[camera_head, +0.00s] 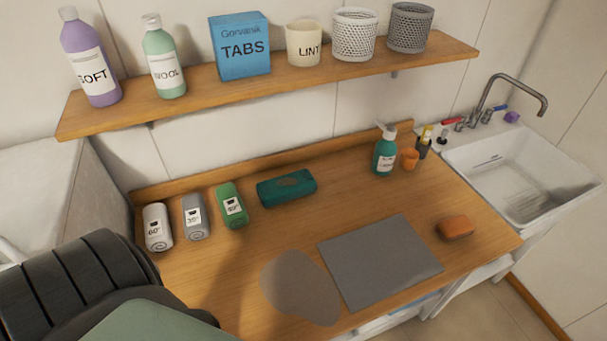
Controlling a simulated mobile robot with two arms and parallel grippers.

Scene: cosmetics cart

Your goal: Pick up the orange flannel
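A small orange block-like item (455,228), which looks like the folded orange flannel, lies on the wooden counter (345,215) near its right end. Neither of my grippers is in view.
The sink (580,186) is right; a loaded shelf (290,88) hangs above.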

